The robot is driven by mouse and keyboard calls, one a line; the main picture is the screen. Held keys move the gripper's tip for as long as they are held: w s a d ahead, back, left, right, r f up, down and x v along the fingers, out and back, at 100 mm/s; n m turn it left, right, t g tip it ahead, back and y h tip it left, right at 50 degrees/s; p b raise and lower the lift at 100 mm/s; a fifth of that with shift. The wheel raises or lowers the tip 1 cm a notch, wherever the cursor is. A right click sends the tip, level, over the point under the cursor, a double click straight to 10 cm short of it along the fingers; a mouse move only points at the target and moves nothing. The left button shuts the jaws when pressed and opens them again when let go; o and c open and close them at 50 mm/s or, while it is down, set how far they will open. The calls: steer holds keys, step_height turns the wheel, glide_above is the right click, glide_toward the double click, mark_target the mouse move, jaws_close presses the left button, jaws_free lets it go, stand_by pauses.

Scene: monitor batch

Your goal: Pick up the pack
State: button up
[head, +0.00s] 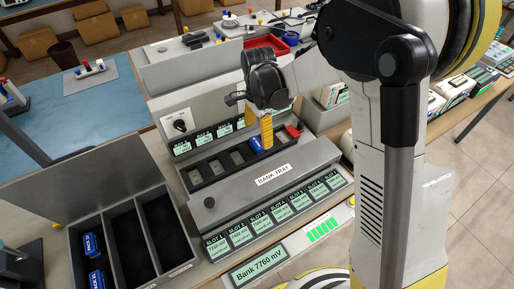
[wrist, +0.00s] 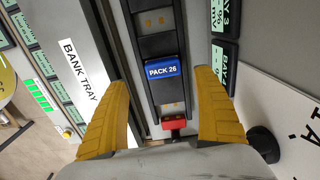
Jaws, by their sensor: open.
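The blue pack labelled PACK 26 (wrist: 162,70) sits in a slot of the dark bank tray row (wrist: 158,45). In the head view only a bit of the blue pack (head: 254,155) shows beside a yellow finger. My gripper (wrist: 161,82) is open, its yellow fingers on either side of the row with the pack between and slightly beyond their tips. In the head view my gripper (head: 262,135) hangs over the right part of the bank tray (head: 273,176).
A red piece (wrist: 174,123) is at the row's near end in the wrist view. Other slots (head: 213,168) to the left look empty. A grey three-lane bin (head: 152,190) at left holds blue packs (head: 92,245) in its left lane. Display panels line the tray's front and back.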

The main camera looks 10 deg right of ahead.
mark_target(257, 142)
steer(key=f+b, duration=0.1)
steer(key=f, duration=0.1)
steer(key=f+b, duration=0.1)
steer(key=f, duration=0.2)
steer(key=shift+w+a+f+b, duration=0.25)
steer(key=shift+f+b, duration=0.05)
steer(key=shift+b, duration=0.1)
steer(key=shift+r, duration=0.1)
steer(key=shift+c, duration=0.3)
steer(key=c, duration=1.3)
